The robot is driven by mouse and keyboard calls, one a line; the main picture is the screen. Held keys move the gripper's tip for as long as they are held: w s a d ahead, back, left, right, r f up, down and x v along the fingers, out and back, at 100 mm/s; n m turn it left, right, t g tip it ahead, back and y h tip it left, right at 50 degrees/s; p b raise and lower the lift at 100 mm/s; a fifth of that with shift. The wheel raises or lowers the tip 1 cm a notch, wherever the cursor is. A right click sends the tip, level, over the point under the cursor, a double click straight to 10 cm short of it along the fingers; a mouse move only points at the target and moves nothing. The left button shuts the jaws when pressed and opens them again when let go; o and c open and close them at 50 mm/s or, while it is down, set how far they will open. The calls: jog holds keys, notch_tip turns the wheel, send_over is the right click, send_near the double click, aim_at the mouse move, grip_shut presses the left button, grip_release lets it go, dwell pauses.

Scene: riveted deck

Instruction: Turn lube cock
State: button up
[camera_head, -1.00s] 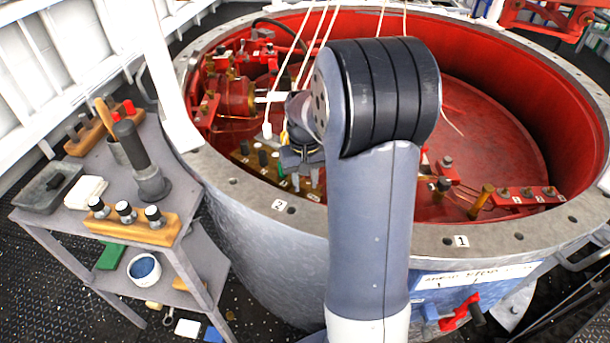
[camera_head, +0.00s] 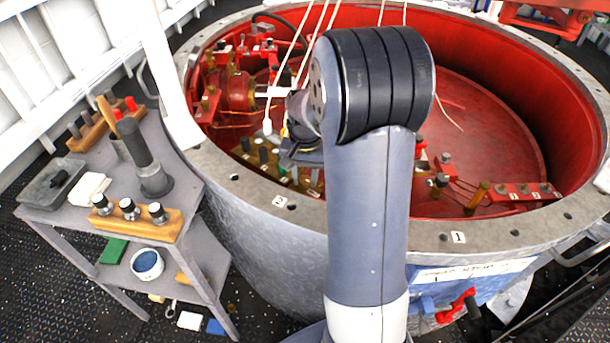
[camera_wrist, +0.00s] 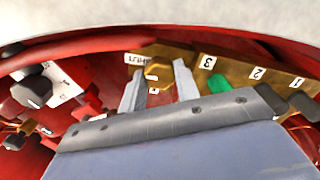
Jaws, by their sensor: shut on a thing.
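In the wrist view a brass block (camera_wrist: 240,74) carries a SHUT label and the numbers 3, 2 and 1. A small brass piece (camera_wrist: 157,76), seemingly the lube cock's handle, stands below the SHUT label. My gripper (camera_wrist: 159,90) has its two pale fingers on either side of this piece and is shut on it; the exact contact is hard to see. In the head view my gripper (camera_head: 299,158) is low inside the red tub, partly behind my arm, and the handle is hidden there.
A green knob (camera_wrist: 218,86) sits close right of the fingers, with dark knobs (camera_wrist: 303,104) beyond. A black knob on a white plate (camera_wrist: 38,90) is at left. The round tub's grey rim (camera_head: 362,229) surrounds the work. A tool cart (camera_head: 195,205) stands left; pale cords hang above.

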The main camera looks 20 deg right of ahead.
aim_at(305, 179)
jog(key=o, duration=1)
jog(key=shift+c, duration=0.2)
notch_tip(305, 179, up, 11)
jog(key=p, duration=0.1)
jog(key=shift+f, duration=0.2)
notch_tip(305, 179, down, 11)
jog(key=shift+r+b, duration=0.1)
jog(key=shift+b, duration=0.4)
jog(key=shift+r, duration=0.1)
